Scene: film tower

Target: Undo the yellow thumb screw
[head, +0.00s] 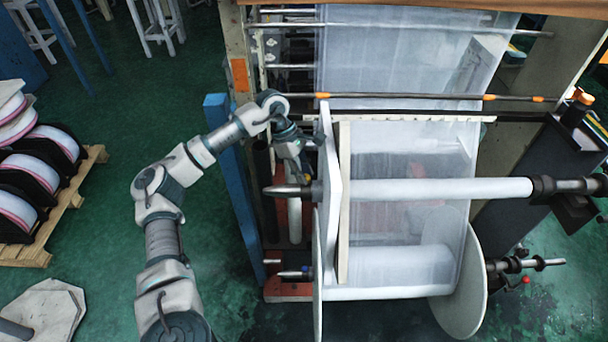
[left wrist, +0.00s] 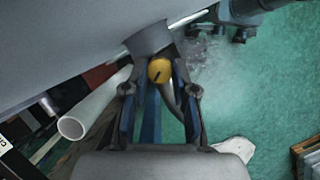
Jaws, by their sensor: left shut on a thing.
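The yellow thumb screw (left wrist: 159,71) shows in the left wrist view as a round yellow knob with a dark slot. It sits at a grey collar (left wrist: 148,40) beside a large pale plate. My left gripper (left wrist: 154,78) is shut on the screw, with one finger on each side of it. In the head view my left gripper (head: 305,170) is at the left side of the upright white plate (head: 330,180), near the tapered end of the upper shaft (head: 288,191). The screw is too small and covered to make out clearly there. My right gripper is not in view.
A clear film web (head: 400,60) runs down the tower to a lower film roll (head: 400,268). A blue post (head: 233,165) stands close behind my left arm. A pallet (head: 60,215) with reels lies at the left. Green floor between is free.

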